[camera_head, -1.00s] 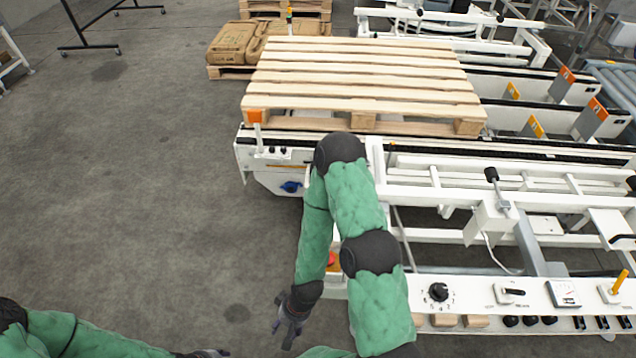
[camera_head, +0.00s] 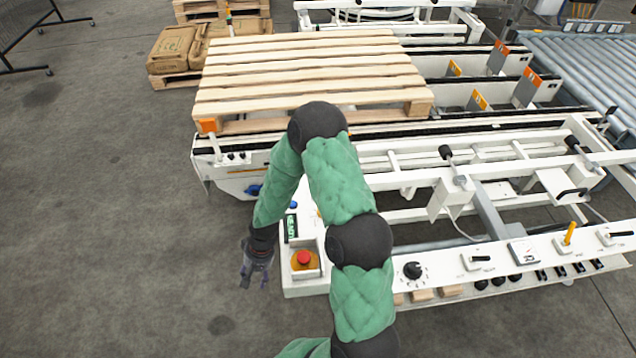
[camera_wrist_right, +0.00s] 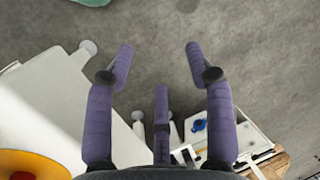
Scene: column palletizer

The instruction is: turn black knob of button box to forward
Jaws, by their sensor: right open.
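A round black knob (camera_head: 413,270) with dial marks around it sits on the white control panel (camera_head: 440,262) in the head view. I cannot tell its setting. A white box section (camera_head: 308,282) with a red stop button (camera_head: 304,258) on yellow and a green display (camera_head: 291,228) is at the panel's left end. My right gripper (camera_head: 254,284) is open and empty, left of this box and over the floor. In the right wrist view its purple fingers (camera_wrist_right: 160,62) are spread, with a yellow-and-red round part (camera_wrist_right: 30,165) at lower left. My left gripper is not in view.
Levers, including one with a yellow handle (camera_head: 569,233), stand along the panel to the right. A wooden pallet (camera_head: 310,75) lies on the conveyor behind. My right arm covers part of the panel.

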